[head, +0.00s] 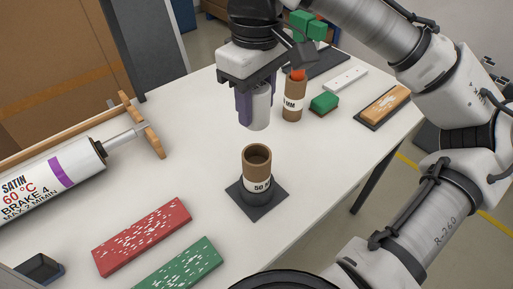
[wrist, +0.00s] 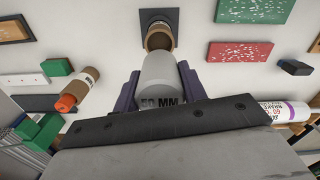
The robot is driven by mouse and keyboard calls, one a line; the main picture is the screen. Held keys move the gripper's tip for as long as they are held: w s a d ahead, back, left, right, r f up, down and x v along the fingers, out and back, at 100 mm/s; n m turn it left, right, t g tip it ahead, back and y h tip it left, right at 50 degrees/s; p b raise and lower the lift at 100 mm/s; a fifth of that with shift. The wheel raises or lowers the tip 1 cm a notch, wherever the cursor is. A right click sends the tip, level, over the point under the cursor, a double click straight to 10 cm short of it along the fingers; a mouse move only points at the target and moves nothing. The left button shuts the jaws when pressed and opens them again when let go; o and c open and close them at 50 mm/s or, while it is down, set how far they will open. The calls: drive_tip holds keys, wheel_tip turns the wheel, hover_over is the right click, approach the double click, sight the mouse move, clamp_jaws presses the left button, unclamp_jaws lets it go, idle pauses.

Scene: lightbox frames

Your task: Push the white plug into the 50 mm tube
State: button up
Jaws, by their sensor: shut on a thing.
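The white plug (head: 258,106) is a pale cylinder held upright between the purple fingers of my gripper (head: 252,104). In the wrist view the plug (wrist: 161,80) bears the print "50 MM", with a purple finger of my gripper (wrist: 158,92) on each side. The 50 mm tube (head: 257,168) is brown cardboard with a white label and an open top, standing upright on a dark square base (head: 268,207). The plug hangs above the tube and apart from it. In the wrist view the tube's open mouth (wrist: 158,38) shows just beyond the plug's end.
Another cardboard tube (head: 292,101) with an orange-red top stands behind, beside a green block (head: 323,103). A large roller (head: 55,180) lies at left. A red speckled board (head: 142,236) and a green one (head: 180,267) lie in front. The table around the base is clear.

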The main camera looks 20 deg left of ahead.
wheel_tip(320, 180, down, 7)
drive_tip(key=shift+f, duration=0.2)
wheel_tip(320, 180, down, 3)
drive_tip(key=shift+f, duration=0.2)
drive_tip(key=shift+c, duration=0.9)
drive_tip(key=shift+s+f, duration=0.3)
drive_tip(key=shift+f, duration=0.1)
drive_tip(key=o, duration=1.1)
drive_tip(key=shift+w+r, duration=0.1)
drive_tip(key=shift+r, duration=0.3)
drive_tip(key=shift+o, duration=0.3)
drive_tip(key=r, duration=0.9)
drive_tip(key=shift+w+r, duration=0.25)
drive_tip(key=shift+r, duration=0.85)
